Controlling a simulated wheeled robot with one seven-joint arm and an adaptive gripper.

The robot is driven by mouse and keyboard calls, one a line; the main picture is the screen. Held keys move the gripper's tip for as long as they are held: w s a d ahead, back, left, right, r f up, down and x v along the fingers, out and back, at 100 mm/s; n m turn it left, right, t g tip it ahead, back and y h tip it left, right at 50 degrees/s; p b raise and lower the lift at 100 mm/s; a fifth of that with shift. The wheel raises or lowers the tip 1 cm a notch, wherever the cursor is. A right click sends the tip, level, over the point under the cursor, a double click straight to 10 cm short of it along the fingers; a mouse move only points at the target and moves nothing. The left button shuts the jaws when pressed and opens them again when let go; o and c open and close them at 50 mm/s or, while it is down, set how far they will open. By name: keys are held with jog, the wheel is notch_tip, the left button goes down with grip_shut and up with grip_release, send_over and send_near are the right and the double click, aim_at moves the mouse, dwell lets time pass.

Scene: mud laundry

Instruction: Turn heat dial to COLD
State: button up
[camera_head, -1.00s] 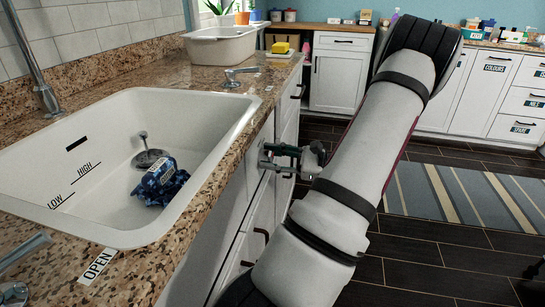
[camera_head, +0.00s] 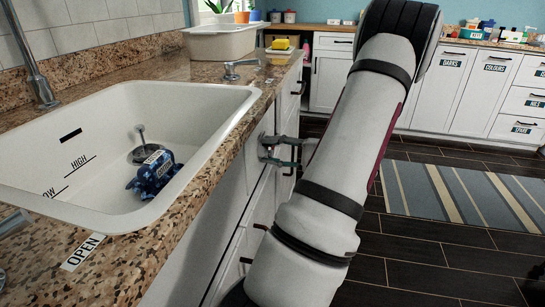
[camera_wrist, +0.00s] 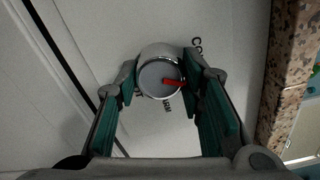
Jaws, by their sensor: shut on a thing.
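The heat dial (camera_wrist: 160,79) is a round silver knob on a white panel in the wrist view. Its red pointer (camera_wrist: 174,83) points to the right of that picture, slightly down. A black label starting "CO" (camera_wrist: 196,47) is up and right of the dial, partly hidden by a finger. Other lettering (camera_wrist: 166,105) sits just below the dial and is hard to read. My gripper (camera_wrist: 161,76) has one green-padded finger on each side of the dial and is shut on it. In the head view, my gripper (camera_head: 267,149) is at the cabinet front below the counter edge.
Drawer handles (camera_head: 246,261) stick out below.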

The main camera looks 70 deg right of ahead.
jog(key=n+b, duration=0.4)
jog(key=n, duration=0.1)
dwell(0.5)
jog(key=o, duration=1.2)
jog(key=s, duration=0.8)
jog(key=s+d, duration=0.1)
jog(key=s, duration=0.3)
